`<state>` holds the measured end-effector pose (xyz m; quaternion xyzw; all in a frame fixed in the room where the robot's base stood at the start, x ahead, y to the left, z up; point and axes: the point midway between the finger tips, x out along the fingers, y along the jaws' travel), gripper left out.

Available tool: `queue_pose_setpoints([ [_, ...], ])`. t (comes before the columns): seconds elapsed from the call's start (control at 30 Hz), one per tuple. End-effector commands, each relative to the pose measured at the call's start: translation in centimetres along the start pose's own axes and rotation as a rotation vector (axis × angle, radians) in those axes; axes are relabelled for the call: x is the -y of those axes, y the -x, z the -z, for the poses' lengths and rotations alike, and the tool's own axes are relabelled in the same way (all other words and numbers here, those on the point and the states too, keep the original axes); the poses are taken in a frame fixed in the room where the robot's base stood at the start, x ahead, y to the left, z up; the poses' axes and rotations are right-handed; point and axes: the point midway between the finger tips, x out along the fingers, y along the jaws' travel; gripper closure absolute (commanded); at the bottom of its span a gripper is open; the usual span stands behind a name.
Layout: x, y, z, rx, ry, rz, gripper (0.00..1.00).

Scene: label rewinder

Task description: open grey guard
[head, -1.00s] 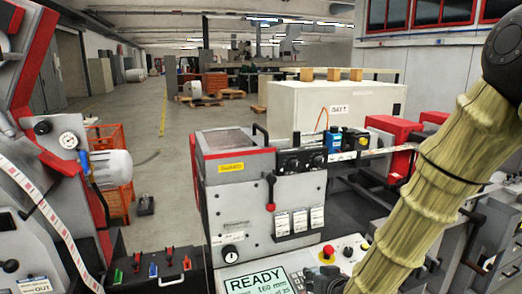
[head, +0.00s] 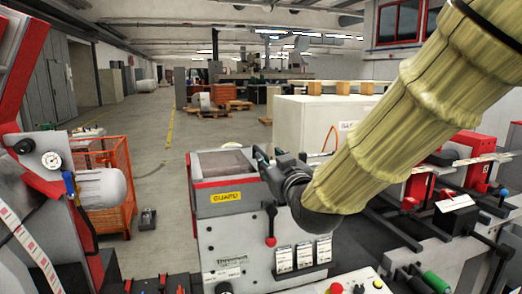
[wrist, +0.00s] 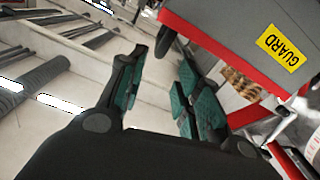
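The grey guard (head: 247,195) is a box-shaped cover with red trim and a yellow GUARD label, on top of the machine in the middle of the head view. It looks shut. It also shows at the upper right of the wrist view (wrist: 225,35). My gripper (head: 264,157) is at the guard's upper right edge in the head view, partly hidden by my wrist. In the wrist view my gripper (wrist: 163,62) has its green-padded fingers apart with nothing seen between them. I cannot tell whether it touches the guard. The guard's black handle is not clear now.
A black lever with a red knob (head: 270,241) hangs on the machine's front, beside several white tags (head: 304,254). A white cabinet (head: 300,115) stands behind. The floor behind the guard is open.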

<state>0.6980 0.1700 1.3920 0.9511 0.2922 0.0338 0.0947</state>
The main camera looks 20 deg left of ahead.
Motion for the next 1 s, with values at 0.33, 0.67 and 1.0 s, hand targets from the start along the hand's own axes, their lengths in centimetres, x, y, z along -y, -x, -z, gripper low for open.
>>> queue_pose_setpoints([
  [0.33,-0.2,-2.5,-0.1,0.005,-0.002,-0.001,0.66],
  [0.67,0.0,-7.3,-0.2,0.007,-0.002,0.001,0.66],
  [1.0,-0.1,-10.5,-0.3,0.005,-0.001,0.000,0.66],
])
